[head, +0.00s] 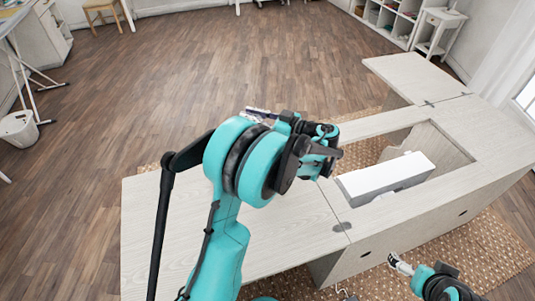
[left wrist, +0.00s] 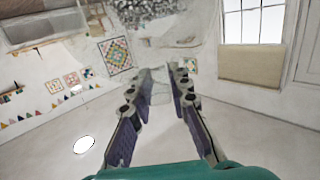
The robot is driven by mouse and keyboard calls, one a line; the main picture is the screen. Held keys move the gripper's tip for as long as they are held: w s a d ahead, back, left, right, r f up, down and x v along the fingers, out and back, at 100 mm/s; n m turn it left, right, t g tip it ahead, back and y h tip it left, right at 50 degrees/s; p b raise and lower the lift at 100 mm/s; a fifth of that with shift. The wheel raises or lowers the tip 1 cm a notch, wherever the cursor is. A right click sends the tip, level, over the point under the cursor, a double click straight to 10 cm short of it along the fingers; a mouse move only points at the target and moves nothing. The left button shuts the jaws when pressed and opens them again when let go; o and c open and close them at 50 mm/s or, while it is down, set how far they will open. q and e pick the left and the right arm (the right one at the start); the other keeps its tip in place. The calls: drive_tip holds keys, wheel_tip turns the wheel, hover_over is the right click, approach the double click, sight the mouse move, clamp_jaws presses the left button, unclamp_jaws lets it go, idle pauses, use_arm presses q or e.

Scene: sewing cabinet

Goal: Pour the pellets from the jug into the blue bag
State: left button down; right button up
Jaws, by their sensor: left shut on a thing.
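My left gripper (head: 258,112) is at the end of the teal arm in the middle of the head view, above the cabinet top, largely hidden by its own wrist. In the left wrist view its two fingers (left wrist: 160,88) reach forward and close on a pale, see-through part that looks like the handle of a clear jug. Grey pellets (left wrist: 142,9) show beyond the fingertips at the top of that view. The jug's outline is faint, and my arm hides it in the head view. My right gripper (head: 400,264) is at the lower right, small and unclear. I see no blue bag.
The left part of the top is clear. A woven rug (head: 480,255) lies underneath.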

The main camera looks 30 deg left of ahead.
use_arm(q)
drive_tip(key=shift+d+r+y+b, duration=0.1)
drive_tip(key=shift+d+y+b, duration=0.3)
drive_tip(key=shift+b, duration=0.1)
drive_tip(key=shift+d+f+y+b, duration=0.2)
drive_tip(key=shift+d+y+b, duration=0.25)
drive_tip(key=shift+b, duration=0.15)
drive_tip(key=shift+d+f+y, duration=0.2)
drive_tip(key=shift+d+y, duration=0.25)
drive_tip(key=shift+d, duration=0.05)
drive_tip(key=shift+d+r+y, duration=0.2)
drive_tip(key=shift+d+y, duration=1.3)
drive_tip(key=shift+d, duration=0.25)
idle(2.9)
